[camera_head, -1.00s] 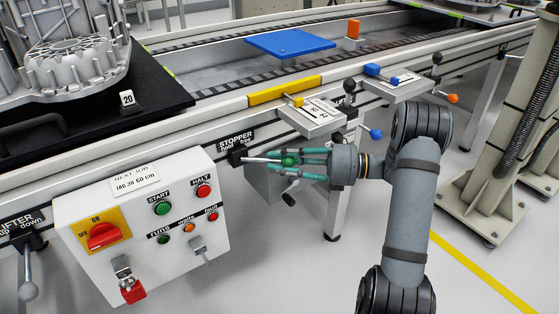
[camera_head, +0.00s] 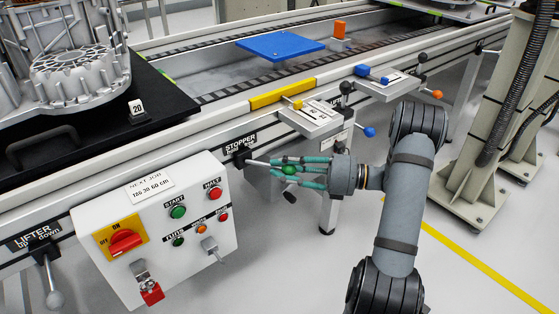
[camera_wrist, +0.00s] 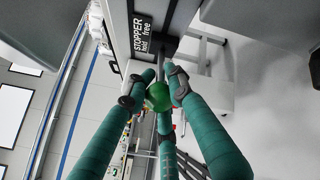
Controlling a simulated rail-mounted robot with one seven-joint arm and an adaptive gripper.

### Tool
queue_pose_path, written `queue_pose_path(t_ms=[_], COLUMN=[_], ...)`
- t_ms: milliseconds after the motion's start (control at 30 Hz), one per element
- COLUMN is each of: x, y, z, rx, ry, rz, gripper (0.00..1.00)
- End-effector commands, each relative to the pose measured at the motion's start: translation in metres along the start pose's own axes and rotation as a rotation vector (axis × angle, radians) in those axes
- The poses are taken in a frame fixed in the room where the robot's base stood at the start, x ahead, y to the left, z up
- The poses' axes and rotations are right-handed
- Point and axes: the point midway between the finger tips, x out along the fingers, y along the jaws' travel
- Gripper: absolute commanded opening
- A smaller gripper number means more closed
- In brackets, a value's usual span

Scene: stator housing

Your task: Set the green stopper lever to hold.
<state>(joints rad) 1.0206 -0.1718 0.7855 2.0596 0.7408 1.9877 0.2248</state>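The stopper lever is a thin metal rod with a green knob (camera_head: 290,169), mounted on a dark pivot under the STOPPER sign (camera_head: 240,146). The rod points right and slightly down in the head view, toward the "free" side of the sign. My gripper (camera_head: 283,168) has its green fingers closed around the knob. In the wrist view the knob (camera_wrist: 158,96) sits between the fingers, and the rod runs past the fingertips to the pivot. The sign (camera_wrist: 143,38) reads hold and free there.
A white control box (camera_head: 155,232) with a red switch and buttons stands to the left. The yellow-knob lever plate (camera_head: 308,118) and the blue-knob lever plate (camera_head: 388,85) lie above. A table leg (camera_head: 330,205) is just below my gripper.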

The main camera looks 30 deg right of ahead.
Motion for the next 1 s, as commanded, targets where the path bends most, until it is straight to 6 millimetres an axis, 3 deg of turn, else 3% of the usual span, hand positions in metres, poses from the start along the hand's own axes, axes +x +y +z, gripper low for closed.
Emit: queue_pose_path(t_ms=[100,400,1000], x=[0.005,0.015,0.021], y=[0.014,0.030,0.037], z=[-0.003,-0.016,-0.021], rx=[0.007,0.006,0.002], ry=[0.007,0.012,0.008], rz=[0.012,0.020,0.020], gripper=[0.00,0.00,0.00])
